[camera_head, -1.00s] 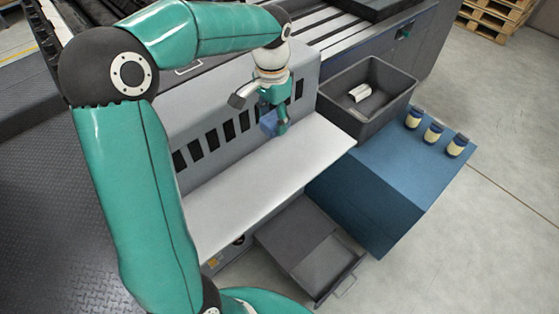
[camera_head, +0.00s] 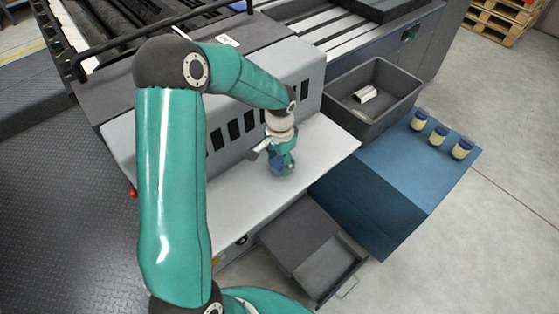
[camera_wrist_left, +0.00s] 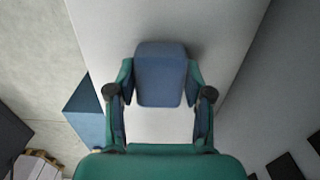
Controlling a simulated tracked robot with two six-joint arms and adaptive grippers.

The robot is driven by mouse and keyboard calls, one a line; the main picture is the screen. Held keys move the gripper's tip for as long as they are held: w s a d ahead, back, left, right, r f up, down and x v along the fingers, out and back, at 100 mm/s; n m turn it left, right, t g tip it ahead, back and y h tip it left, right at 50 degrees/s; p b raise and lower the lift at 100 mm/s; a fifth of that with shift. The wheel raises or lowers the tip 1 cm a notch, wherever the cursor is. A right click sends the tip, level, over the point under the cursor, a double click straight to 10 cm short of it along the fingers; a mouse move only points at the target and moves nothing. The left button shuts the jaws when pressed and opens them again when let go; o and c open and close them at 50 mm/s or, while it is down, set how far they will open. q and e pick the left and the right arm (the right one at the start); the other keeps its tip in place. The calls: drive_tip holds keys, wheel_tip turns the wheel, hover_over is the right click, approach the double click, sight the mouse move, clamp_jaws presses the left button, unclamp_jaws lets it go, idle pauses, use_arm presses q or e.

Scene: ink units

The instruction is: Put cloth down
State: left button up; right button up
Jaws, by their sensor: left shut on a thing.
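The cloth (camera_wrist_left: 161,75) is a folded blue-grey block in the left wrist view, between the two fingers of my left gripper (camera_wrist_left: 160,95). In the head view, my left gripper (camera_head: 282,168) points down at the light grey shelf (camera_head: 235,207), with the blue cloth (camera_head: 276,161) at its fingers. The gripper is shut on the cloth. The cloth is at or just above the shelf top; I cannot tell whether it touches. My right gripper is not in view.
A dark bin (camera_head: 400,112) with a white item (camera_head: 366,94) inside stands right of the shelf. A blue cabinet (camera_head: 390,190) carries three jars (camera_head: 440,135). An open grey drawer (camera_head: 325,268) sits below the shelf. The slotted machine wall (camera_head: 232,130) rises behind the shelf.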

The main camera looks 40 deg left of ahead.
sight(280, 162)
use_arm(q)
drive_tip(key=shift+f, duration=0.2)
drive_tip(key=o, duration=1)
drive_tip(key=shift+r, duration=0.1)
drive_tip(key=shift+r, duration=0.1)
drive_tip(key=shift+r, duration=0.2)
wheel_tip(280, 162, up, 12)
drive_tip(key=shift+f, duration=0.15)
